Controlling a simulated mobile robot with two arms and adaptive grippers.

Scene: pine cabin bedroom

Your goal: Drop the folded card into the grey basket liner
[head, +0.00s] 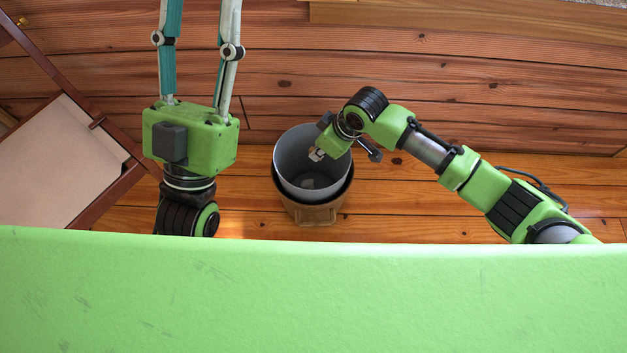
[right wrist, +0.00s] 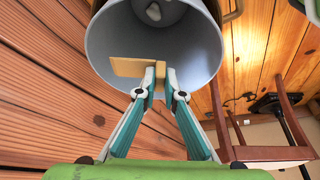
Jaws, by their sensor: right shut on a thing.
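The grey basket liner (head: 290,160) stands on the wooden floor inside a brown basket (head: 318,214). In the right wrist view the liner (right wrist: 205,45) opens ahead of my fingers. A small pale object (right wrist: 153,12) lies on its bottom. My right gripper (head: 316,154) is over the liner's right side, pointing down into its mouth. In the right wrist view my right gripper (right wrist: 161,72) is shut on the tan folded card (right wrist: 126,67), seen against the liner's inside. My left gripper (head: 200,50) is away to the left, fingers apart, tips cut off by the top edge.
A dark wooden chair (head: 118,188) with a beige seat stands at the left. A plank wall (head: 430,75) runs behind the basket. A bright green surface (head: 310,300) fills the bottom of the head view. Bare floor (head: 395,210) shows right of the basket.

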